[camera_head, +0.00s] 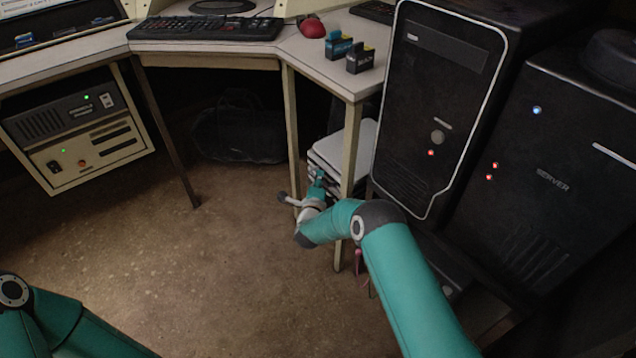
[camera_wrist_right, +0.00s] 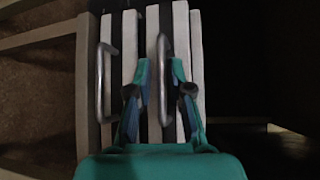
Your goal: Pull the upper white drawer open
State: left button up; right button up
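The white drawer unit (camera_head: 345,148) stands under the desk's right end in the head view, partly hidden by a desk leg. In the right wrist view its fronts show as upright pale strips, with a curved metal handle (camera_wrist_right: 164,80) in the middle and a second metal handle (camera_wrist_right: 101,82) further left. Which one belongs to the upper drawer I cannot tell. My right gripper (camera_wrist_right: 161,72) is open, its fingers on either side of the middle handle with visible gaps. It also shows small at the drawers in the head view (camera_head: 318,180). My left gripper is out of view.
Pale desk legs (camera_head: 292,130) stand close to my right arm. A black computer tower (camera_head: 440,110) and a server tower (camera_head: 550,170) stand at the right. A dark bag (camera_head: 238,132) lies under the desk. The brown floor (camera_head: 200,270) in front is clear.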

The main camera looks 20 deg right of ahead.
grip_shut()
